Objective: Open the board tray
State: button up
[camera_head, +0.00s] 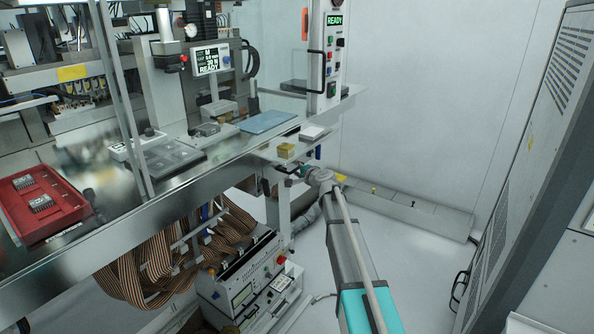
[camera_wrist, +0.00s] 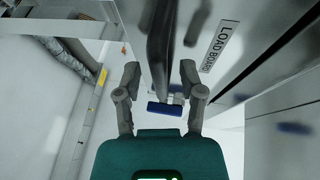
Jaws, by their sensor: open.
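In the wrist view, a grey panel (camera_wrist: 252,28) carries a label (camera_wrist: 220,46) reading "LOAD BOARD"; I take it as the front of the board tray. A dark bar-shaped handle (camera_wrist: 160,45) stands beside the label. My gripper (camera_wrist: 160,72) is open, with one finger on each side of the handle in the picture. No contact with the handle is visible, and the depth between them is unclear. In the head view my gripper (camera_head: 298,170) is small, below the bench's right end, and the tray front is not clearly visible there.
A blue piece (camera_wrist: 164,108) shows between my fingers, nearer the palm. Ribbon cables (camera_head: 160,265) and an instrument box (camera_head: 245,280) lie below.

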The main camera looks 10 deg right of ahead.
jog(key=shift+c, duration=0.2)
grip_shut()
jog(key=shift+s, duration=0.15)
